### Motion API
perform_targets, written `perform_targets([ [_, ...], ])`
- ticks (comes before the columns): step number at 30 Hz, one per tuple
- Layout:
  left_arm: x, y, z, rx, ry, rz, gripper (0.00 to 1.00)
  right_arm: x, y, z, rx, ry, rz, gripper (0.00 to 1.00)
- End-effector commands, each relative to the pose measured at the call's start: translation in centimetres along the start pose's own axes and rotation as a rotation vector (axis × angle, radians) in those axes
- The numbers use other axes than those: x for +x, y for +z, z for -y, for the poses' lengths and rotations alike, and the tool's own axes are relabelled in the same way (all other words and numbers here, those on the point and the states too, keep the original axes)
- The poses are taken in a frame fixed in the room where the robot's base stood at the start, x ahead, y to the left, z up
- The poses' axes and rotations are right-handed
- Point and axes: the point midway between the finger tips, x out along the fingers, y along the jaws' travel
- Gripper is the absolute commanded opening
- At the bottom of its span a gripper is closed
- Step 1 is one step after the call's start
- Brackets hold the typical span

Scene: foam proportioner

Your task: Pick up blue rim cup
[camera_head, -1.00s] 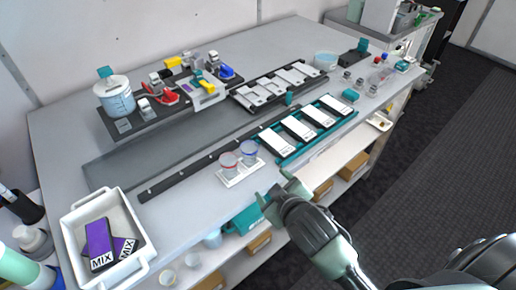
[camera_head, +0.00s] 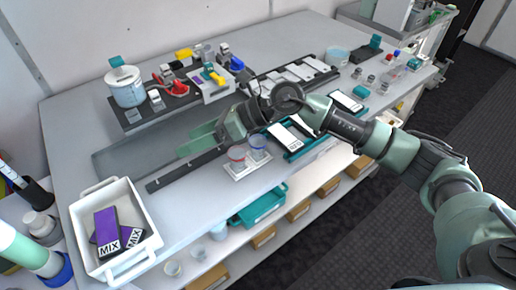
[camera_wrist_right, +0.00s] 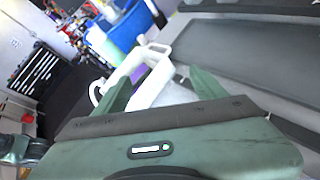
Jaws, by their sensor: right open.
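The blue rim cup (camera_head: 258,147) stands upright on a small white holder (camera_head: 247,171) on the table, in the head view. A red rim cup (camera_head: 237,157) stands beside it on the left. My right gripper (camera_head: 190,148) is open and empty, above the table behind and to the left of the cups, its fingers pointing left. In the right wrist view its two green fingers (camera_wrist_right: 160,88) are apart with nothing held between them, and the cups are not visible there. My left gripper is not in view.
A white bin (camera_head: 151,243) with purple MIX packs stands at the front left; it also shows in the wrist view (camera_wrist_right: 150,70). A dark rail (camera_head: 180,176) lies left of the cups. A teal rack with white cards (camera_head: 284,136) is partly hidden behind my right arm.

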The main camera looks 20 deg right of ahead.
Motion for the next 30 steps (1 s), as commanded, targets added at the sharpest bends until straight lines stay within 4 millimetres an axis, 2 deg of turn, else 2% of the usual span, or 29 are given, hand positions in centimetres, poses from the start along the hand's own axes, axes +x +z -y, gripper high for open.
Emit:
perform_targets([
  [1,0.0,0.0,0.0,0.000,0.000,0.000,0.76,-2.1,-1.4,2.7,-0.080,-0.073,-0.138,0.71],
  [3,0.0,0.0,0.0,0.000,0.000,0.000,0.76,-5.1,-3.5,5.8,-0.151,-0.154,-0.317,0.71],
  [6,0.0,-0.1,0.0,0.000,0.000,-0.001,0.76,-9.7,-5.4,9.2,-0.200,-0.250,-0.514,0.71],
  [9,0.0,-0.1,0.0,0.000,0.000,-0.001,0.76,-13.0,-6.4,11.1,-0.215,-0.309,-0.634,0.71],
  [11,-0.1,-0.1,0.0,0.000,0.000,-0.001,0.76,-14.0,-6.7,11.6,-0.216,-0.326,-0.672,0.71],
  [14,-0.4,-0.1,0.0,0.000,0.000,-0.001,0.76,-14.2,-7.3,12.1,-0.215,-0.334,-0.697,0.71],
  [20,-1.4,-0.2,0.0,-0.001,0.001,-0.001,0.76,-12.6,-8.6,12.7,-0.215,-0.331,-0.696,0.71],
  [26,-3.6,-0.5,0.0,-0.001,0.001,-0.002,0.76,-10.7,-10.6,13.4,-0.213,-0.330,-0.695,0.71],
  [30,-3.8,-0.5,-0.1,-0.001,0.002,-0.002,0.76,-9.4,-11.6,14.1,-0.216,-0.331,-0.692,0.71],
])
